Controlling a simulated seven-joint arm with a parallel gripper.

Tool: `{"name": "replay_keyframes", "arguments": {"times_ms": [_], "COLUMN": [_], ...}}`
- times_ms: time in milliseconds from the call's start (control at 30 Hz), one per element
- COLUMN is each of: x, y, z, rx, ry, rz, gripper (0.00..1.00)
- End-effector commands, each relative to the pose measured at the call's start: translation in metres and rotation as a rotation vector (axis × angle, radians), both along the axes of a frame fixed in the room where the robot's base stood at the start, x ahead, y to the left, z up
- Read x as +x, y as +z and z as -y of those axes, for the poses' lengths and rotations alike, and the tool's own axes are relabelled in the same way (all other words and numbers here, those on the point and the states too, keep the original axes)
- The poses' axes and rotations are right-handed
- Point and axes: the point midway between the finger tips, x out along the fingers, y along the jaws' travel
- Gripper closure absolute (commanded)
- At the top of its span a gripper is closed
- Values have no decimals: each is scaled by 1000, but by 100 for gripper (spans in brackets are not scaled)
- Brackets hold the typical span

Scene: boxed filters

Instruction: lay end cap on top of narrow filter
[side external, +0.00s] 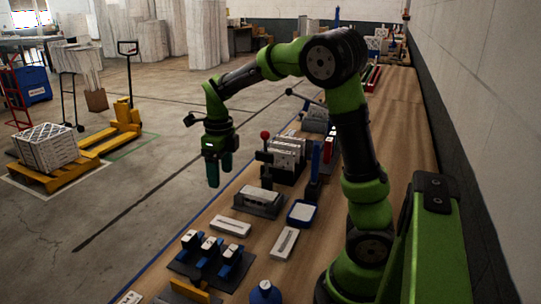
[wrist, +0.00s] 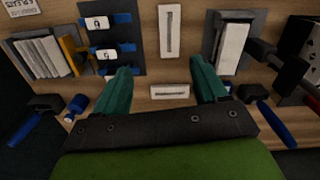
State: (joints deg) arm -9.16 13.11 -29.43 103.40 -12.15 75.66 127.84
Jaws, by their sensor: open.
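My gripper (side external: 219,168) is open and empty, hanging high above the bench's left edge. In the wrist view its two green fingers (wrist: 160,76) are spread apart. Two flat pale plates with a long slot, which look like end caps, lie on the bench: one (side external: 230,227) nearer the edge, another (side external: 284,243) further in. In the wrist view, one plate (wrist: 169,32) is ahead and the other (wrist: 170,91) lies crosswise between the fingers. A white pleated block, perhaps the narrow filter (side external: 261,194), lies in a dark grey holder (side external: 276,211); it also shows in the wrist view (wrist: 233,49).
Bare wood surrounds the plates.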

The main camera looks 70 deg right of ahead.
Motion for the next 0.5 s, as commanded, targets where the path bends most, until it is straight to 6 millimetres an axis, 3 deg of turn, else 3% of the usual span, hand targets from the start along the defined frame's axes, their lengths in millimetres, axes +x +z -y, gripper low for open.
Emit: {"name": "replay_keyframes", "arguments": {"times_ms": [267, 500], "x": [-43, -93], "y": [43, 67], "z": [-57, -106], "rx": [-14, -316], "ry": [889, 1761], "rz": [280, 489], "gripper": [28, 28]}}
